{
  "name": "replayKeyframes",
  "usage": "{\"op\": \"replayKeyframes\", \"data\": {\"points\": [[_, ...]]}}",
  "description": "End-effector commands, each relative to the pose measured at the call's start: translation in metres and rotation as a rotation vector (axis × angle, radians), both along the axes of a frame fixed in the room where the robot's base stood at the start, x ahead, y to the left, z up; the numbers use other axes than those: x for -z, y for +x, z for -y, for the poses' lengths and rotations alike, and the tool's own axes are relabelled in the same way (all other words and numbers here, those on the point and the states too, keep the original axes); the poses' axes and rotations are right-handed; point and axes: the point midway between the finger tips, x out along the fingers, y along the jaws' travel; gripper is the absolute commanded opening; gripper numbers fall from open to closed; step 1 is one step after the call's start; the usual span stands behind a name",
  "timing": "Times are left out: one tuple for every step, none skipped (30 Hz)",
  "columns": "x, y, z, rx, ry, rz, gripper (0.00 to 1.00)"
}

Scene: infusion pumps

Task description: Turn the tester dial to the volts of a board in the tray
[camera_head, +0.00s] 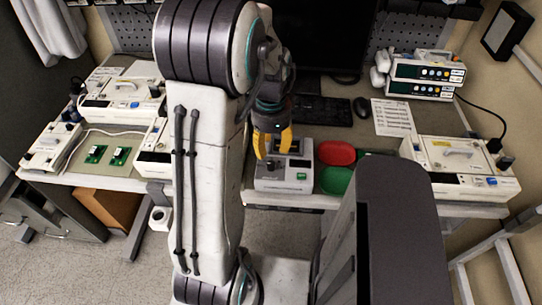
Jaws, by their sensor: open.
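My gripper (272,152), with yellow fingers, is open. It points down over the back of a white box-shaped device (284,182), which looks like the tester. The device has a green button and a dark area on top. I cannot make out its dial or the dial's setting, and the gripper covers part of its top. I cannot tell whether the fingers touch it. Two small green boards, a left one (96,154) and a right one (119,157), lie on a flat greenish tray or mat (88,169) at the left. Their markings are too small to read.
A red dish (336,152) and a green dish (334,180) sit right of the tester. White pumps stand left (122,92) and right (461,162). Stacked pumps (427,75), a paper sheet (393,117) and a keyboard (322,110) are behind. My arm hides the table's middle.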

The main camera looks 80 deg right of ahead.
Motion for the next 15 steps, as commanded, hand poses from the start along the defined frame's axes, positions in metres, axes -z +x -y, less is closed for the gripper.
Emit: {"op": "replayKeyframes", "data": {"points": [[0.008,0.0,0.0,0.001,0.001,0.0,0.4],[0.012,0.0,0.0,0.001,0.001,0.0,0.4],[0.016,0.0,0.0,0.001,0.002,0.0,0.4],[0.019,0.0,0.0,0.001,0.002,0.0,0.4],[0.022,0.0,0.0,0.001,0.002,0.0,0.4],[0.027,0.0,0.0,0.002,0.001,0.0,0.4],[0.03,0.0,0.0,0.002,0.001,0.0,0.4],[0.033,0.0,0.0,0.002,0.001,0.0,0.4],[0.037,0.0,0.0,0.002,0.001,0.0,0.4],[0.04,0.0,0.0,0.002,0.001,0.0,0.4],[0.044,0.0,0.0,0.002,0.002,0.0,0.4],[0.048,0.0,-0.001,0.002,0.002,0.0,0.4],[0.051,0.0,-0.001,0.002,0.002,0.0,0.4],[0.054,0.0,-0.001,0.002,0.002,0.0,0.4],[0.058,0.0,-0.001,0.002,0.002,0.0,0.4]]}}
